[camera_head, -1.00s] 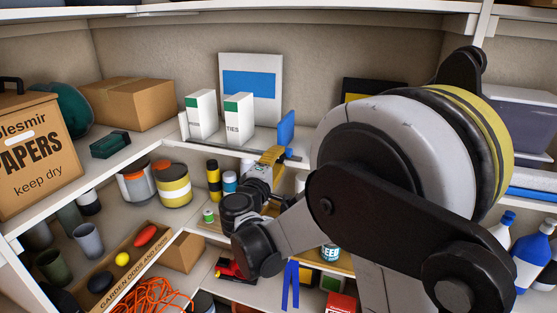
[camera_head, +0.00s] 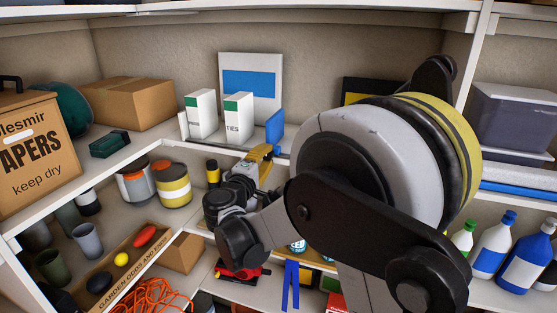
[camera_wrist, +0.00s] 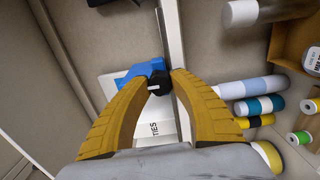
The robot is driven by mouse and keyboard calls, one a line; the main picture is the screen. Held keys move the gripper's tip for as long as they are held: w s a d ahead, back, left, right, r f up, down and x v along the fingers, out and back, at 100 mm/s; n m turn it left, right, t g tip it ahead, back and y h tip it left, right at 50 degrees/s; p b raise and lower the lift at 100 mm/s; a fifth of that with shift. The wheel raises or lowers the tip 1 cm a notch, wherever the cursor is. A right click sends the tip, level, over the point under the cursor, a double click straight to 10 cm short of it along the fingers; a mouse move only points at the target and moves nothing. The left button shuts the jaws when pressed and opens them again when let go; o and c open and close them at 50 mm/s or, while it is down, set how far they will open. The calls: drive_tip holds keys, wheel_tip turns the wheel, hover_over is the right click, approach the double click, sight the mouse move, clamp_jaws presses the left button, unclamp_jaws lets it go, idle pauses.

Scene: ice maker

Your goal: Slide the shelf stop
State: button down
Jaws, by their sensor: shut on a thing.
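The shelf stop is a blue upright plate (camera_head: 274,127) at the front edge of the upper shelf, just right of the white box marked TIES (camera_head: 238,118). A narrow gap shows between plate and box in the head view. In the wrist view the blue stop (camera_wrist: 133,75) has a black knob (camera_wrist: 155,83) at the shelf edge. My gripper (camera_head: 264,153) reaches up to the shelf edge from below. In the wrist view its yellow fingers (camera_wrist: 158,80) are closed on the knob from both sides. My arm hides the shelf front to the right.
A second white box (camera_head: 201,115) stands left of the TIES box, with a white and blue panel (camera_head: 251,85) behind. A cardboard box (camera_head: 128,103) sits further left. Below are paint cans (camera_head: 172,184) and, in the wrist view, several spools and cans (camera_wrist: 264,104).

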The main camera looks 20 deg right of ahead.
drive_tip(key=shift+w+a+b, duration=0.15)
drive_tip(key=shift+w+a, duration=0.35)
drive_tip(key=shift+a, duration=0.2)
drive_tip(key=shift+w+a+b, duration=0.15)
drive_tip(key=shift+w+a, duration=0.35)
drive_tip(key=shift+a, duration=0.2)
drive_tip(key=shift+w+a, duration=0.1)
drive_tip(key=shift+w+a+b, duration=0.2)
drive_tip(key=shift+w+a, duration=0.45)
drive_tip(key=shift+a, duration=0.25)
drive_tip(key=shift+w+a+b, duration=0.2)
drive_tip(key=shift+w+a, duration=0.45)
drive_tip(key=shift+a, duration=0.3)
drive_tip(key=shift+w+a+b, duration=0.2)
drive_tip(key=shift+w+a, duration=0.45)
drive_tip(key=shift+a, duration=0.25)
drive_tip(key=shift+w+a, duration=0.1)
drive_tip(key=shift+w+a+b, duration=0.2)
drive_tip(key=shift+w+a, duration=0.6)
drive_tip(key=shift+a, duration=0.3)
drive_tip(key=shift+w+a+b, duration=0.15)
drive_tip(key=shift+w+a, duration=0.65)
drive_tip(key=shift+a, duration=0.3)
drive_tip(key=c, duration=0.8)
unclamp_jaws()
drive_tip(key=shift+a, duration=0.1)
